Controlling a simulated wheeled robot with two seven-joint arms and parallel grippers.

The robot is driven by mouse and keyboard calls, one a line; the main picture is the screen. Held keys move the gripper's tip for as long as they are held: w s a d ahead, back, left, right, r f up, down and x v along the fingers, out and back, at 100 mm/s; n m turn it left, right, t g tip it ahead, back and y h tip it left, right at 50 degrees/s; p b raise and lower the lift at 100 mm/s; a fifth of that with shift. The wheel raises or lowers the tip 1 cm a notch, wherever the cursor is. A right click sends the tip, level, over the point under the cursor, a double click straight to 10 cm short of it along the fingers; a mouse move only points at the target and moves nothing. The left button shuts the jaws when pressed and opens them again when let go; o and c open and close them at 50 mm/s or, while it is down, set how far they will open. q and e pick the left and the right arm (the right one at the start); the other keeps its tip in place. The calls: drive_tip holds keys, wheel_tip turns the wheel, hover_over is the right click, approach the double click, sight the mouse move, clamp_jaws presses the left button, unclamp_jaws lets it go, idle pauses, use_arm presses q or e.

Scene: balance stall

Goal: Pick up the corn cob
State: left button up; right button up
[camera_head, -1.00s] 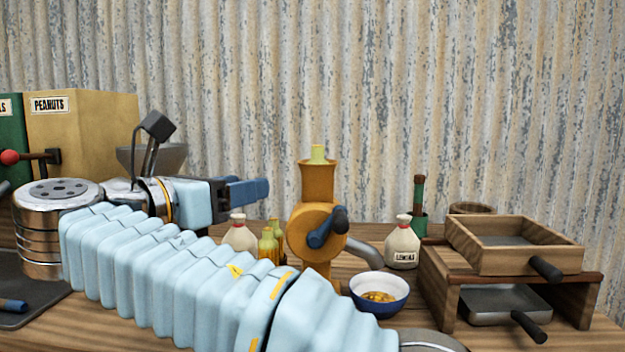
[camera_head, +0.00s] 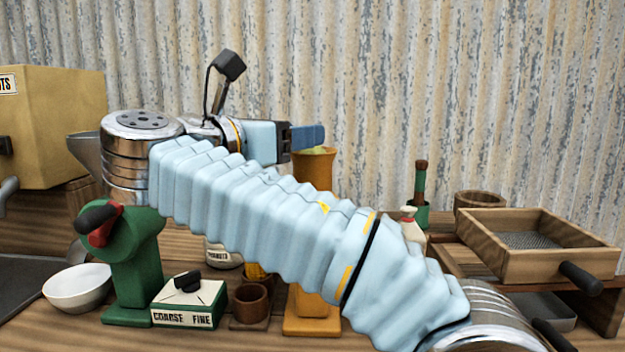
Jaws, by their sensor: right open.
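An orange mill (camera_head: 316,172) with a tall hopper stands behind my arm. A pale yellow-green top (camera_head: 320,150) shows at the hopper's mouth; it may be the end of the corn cob, but I cannot tell for sure. No other corn cob is visible. My right gripper (camera_head: 308,136) is open, with its blue fingers pointing right, just above the hopper mouth in the picture. I cannot tell whether it touches the pale top. My pale blue right arm hides most of the mill's body. My left gripper is not in view.
A green mill (camera_head: 136,262), a white bowl (camera_head: 78,288), a coarse/fine box (camera_head: 188,303) and a small brown cup (camera_head: 251,303) stand at the front left. A wooden sieve (camera_head: 538,262) is on the right. A tan box (camera_head: 62,130) stands at the back left.

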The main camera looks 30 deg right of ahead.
drive_tip(key=x, duration=0.5)
drive_tip(key=shift+w+f, duration=0.1)
drive_tip(key=shift+w, duration=0.3)
drive_tip(key=shift+c, duration=0.5)
clamp_jaws()
